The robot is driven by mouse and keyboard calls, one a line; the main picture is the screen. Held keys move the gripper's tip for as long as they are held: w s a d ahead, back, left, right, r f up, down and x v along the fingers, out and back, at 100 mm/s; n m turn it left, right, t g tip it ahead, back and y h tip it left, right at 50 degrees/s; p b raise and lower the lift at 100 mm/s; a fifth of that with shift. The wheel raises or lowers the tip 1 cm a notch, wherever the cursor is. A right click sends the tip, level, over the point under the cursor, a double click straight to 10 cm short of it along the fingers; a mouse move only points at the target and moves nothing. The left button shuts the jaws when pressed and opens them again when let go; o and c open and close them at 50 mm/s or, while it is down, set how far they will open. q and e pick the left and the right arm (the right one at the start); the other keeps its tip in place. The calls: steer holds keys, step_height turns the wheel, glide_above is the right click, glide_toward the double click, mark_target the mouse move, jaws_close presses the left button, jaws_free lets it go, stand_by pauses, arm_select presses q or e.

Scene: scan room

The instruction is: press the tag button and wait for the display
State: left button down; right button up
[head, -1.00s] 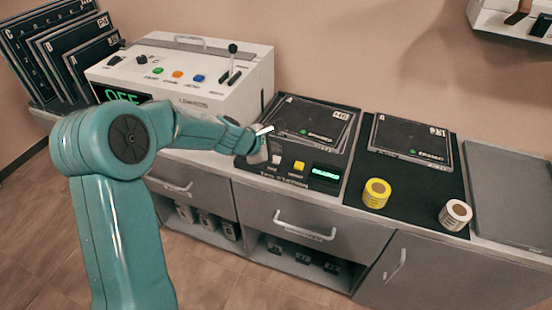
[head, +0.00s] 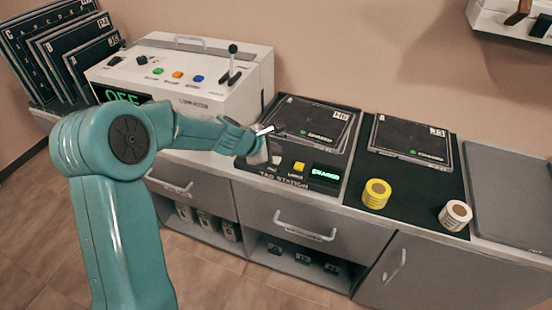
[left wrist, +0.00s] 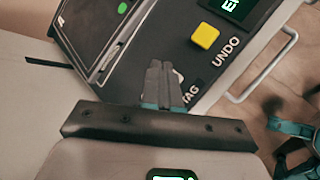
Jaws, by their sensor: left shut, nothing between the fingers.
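The tag station (head: 285,190) is a dark panel on the counter, with a cartridge-like plate (head: 312,125) lying on its upper part. Its small display (head: 326,172) is lit with green text that seems to read "ERASED". A yellow button (head: 299,167) sits left of the display; it also shows in the left wrist view (left wrist: 205,36), labelled UNDO. The tag button is mostly hidden behind my fingers, above the TAG lettering. My left gripper (head: 264,158) is shut and empty, its tips down at the tag button; I cannot tell if they touch. The fingertips (left wrist: 160,68) also show in the left wrist view. My right gripper is out of view.
A white console (head: 185,75) with colored buttons and a lever stands left of the station. Dark plates (head: 60,55) lean at the far left.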

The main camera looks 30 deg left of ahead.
arm_select(q)
steer(key=shift+f, duration=0.1)
stand_by(0.4)
steer(key=shift+f+b, duration=0.35)
steer(key=shift+b, duration=0.1)
steer(key=shift+f+b, duration=0.5)
steer(key=shift+f, duration=0.05)
stand_by(0.5)
steer(key=shift+r, duration=0.15)
steer(key=shift+r+p, duration=0.8)
steer(key=shift+p, duration=0.1)
step_height(320, 180, up, 5)
steer(key=p, duration=0.5)
steer(key=shift+r, duration=0.1)
stand_by(0.4)
